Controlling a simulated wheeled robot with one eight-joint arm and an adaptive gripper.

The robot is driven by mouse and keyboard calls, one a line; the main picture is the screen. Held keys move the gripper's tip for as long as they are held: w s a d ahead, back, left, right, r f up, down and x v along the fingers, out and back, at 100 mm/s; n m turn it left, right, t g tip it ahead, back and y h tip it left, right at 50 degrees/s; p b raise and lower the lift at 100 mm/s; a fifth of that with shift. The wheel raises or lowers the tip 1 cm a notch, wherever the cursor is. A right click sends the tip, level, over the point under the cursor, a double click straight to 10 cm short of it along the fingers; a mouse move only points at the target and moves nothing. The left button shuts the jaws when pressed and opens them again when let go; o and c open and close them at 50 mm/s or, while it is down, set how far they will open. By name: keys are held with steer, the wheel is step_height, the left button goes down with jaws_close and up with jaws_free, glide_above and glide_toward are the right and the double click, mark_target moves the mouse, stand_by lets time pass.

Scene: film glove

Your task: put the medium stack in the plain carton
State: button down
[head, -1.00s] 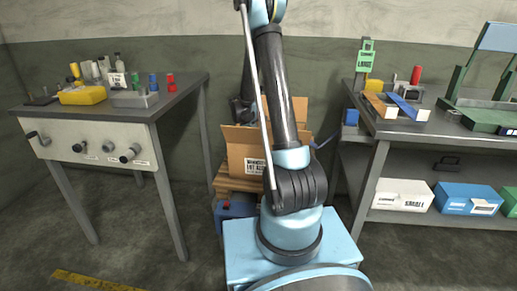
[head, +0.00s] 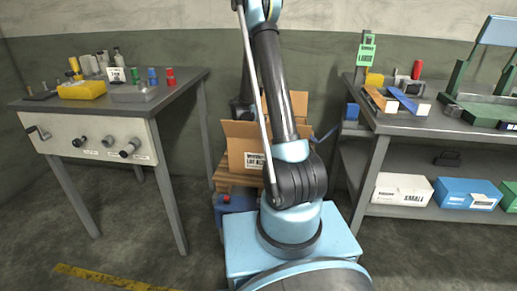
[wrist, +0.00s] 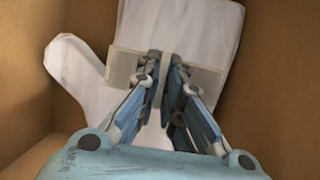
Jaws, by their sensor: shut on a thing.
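In the wrist view, my gripper (wrist: 166,72) is shut on a white, glove-shaped stack (wrist: 190,25) with a pale band or plate across it. A thumb-like part of the stack sticks out to the left. Brown cardboard walls (wrist: 285,70) surround the stack and my gripper. In the head view, an open brown carton (head: 238,146) with a printed label stands behind my arm. My gripper and the stack are hidden there by the arm. I cannot read the stack's size.
The left bench (head: 170,92) bears a yellow tray (head: 82,91), bottles and coloured pieces. The right bench (head: 425,124) bears a green stand (head: 366,50) and other items. A white box (head: 402,188) and a blue box (head: 466,193) sit on its lower shelf. A blue container (head: 236,202) is near the carton.

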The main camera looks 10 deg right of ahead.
steer(key=shift+f, duration=1.35)
steer(key=c, duration=1.7)
jaws_free()
steer(key=shift+r, duration=0.2)
step_height(320, 180, up, 25)
steer(key=shift+f, duration=0.2)
